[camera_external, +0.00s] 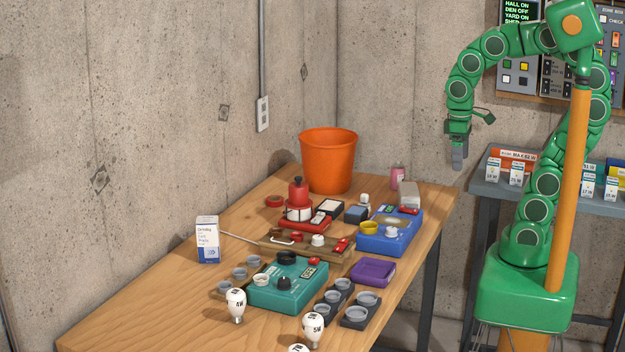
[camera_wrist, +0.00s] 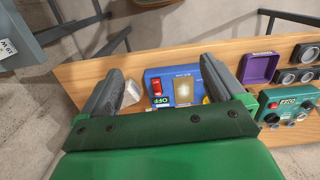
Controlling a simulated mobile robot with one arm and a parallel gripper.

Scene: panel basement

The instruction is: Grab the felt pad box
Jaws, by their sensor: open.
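A small white carton (camera_external: 207,239) with blue print and a blue lower panel stands upright at the table's left edge, near the wall. It looks like the felt pad box, but its print is too small to read surely. It does not show in the wrist view. My gripper (camera_external: 457,158) hangs in the air beyond the table's right end, far to the right of the carton. In the wrist view my gripper (camera_wrist: 165,82) is open, its two fingers apart with nothing held. The blue device (camera_wrist: 178,88) shows beyond and between the fingers.
Light bulbs (camera_external: 236,304), a teal device (camera_external: 287,284), a wooden tray (camera_external: 300,250), a purple tray (camera_external: 373,272) and red devices (camera_external: 298,212) crowd the wooden table (camera_external: 160,300). An orange bucket (camera_external: 328,160) stands at the back. Bare tabletop surrounds the carton's front.

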